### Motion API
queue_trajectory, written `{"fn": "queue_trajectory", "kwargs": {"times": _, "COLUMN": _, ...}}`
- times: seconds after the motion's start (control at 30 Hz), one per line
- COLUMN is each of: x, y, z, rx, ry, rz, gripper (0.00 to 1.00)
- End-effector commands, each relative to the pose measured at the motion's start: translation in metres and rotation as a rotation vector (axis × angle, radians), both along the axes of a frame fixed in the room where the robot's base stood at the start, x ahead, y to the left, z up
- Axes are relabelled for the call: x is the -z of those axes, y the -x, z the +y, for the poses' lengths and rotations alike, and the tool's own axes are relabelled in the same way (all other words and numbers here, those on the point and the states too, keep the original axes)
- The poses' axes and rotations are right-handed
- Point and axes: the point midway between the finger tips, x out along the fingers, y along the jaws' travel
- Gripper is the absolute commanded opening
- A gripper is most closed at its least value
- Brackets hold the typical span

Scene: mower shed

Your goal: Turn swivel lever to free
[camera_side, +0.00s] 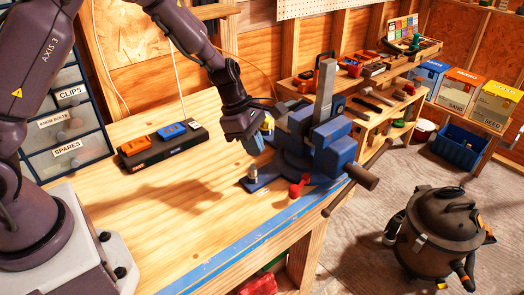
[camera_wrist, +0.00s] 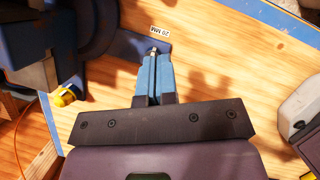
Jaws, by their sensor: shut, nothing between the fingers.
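The blue bench vise (camera_side: 325,145) stands near the bench's right end, with an upright grey bar (camera_side: 324,92) at its jaws. A lever with a red end (camera_side: 297,187) shows low at the front of its round base; I take it for the swivel lever. It is not clearly seen in the wrist view. My gripper (camera_side: 258,143) is left of the vise, above the bench and apart from the red-ended lever. In the wrist view my blue fingers (camera_wrist: 153,62) are together and empty, their tips overlapping a small metal post by a "20 MM" label (camera_wrist: 159,32).
A blue plate with a metal post (camera_side: 253,178) lies below my gripper. A yellow part (camera_side: 268,122) is close beside it. A dark tray with orange and blue items (camera_side: 163,143) sits at the back left. The bench's middle (camera_side: 150,210) is clear. A shop vacuum (camera_side: 437,230) stands on the floor.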

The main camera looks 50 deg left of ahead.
Motion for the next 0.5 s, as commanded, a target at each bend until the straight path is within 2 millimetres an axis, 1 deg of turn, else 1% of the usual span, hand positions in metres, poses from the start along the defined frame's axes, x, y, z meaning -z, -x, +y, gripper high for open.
{"fn": "queue_trajectory", "kwargs": {"times": 0.03, "x": 0.011, "y": -0.001, "z": -0.003, "rx": 0.001, "ry": 0.000, "rz": 0.004, "gripper": 0.00}}
{"fn": "queue_trajectory", "kwargs": {"times": 0.1, "x": 0.025, "y": -0.003, "z": -0.008, "rx": 0.002, "ry": -0.001, "rz": 0.006, "gripper": 0.00}}
{"fn": "queue_trajectory", "kwargs": {"times": 0.37, "x": 0.077, "y": -0.011, "z": -0.025, "rx": 0.003, "ry": 0.000, "rz": 0.005, "gripper": 0.00}}
{"fn": "queue_trajectory", "kwargs": {"times": 0.4, "x": 0.075, "y": -0.016, "z": -0.033, "rx": 0.008, "ry": 0.000, "rz": -0.001, "gripper": 0.00}}
{"fn": "queue_trajectory", "kwargs": {"times": 0.5, "x": 0.075, "y": -0.023, "z": -0.046, "rx": 0.008, "ry": -0.001, "rz": -0.003, "gripper": 0.00}}
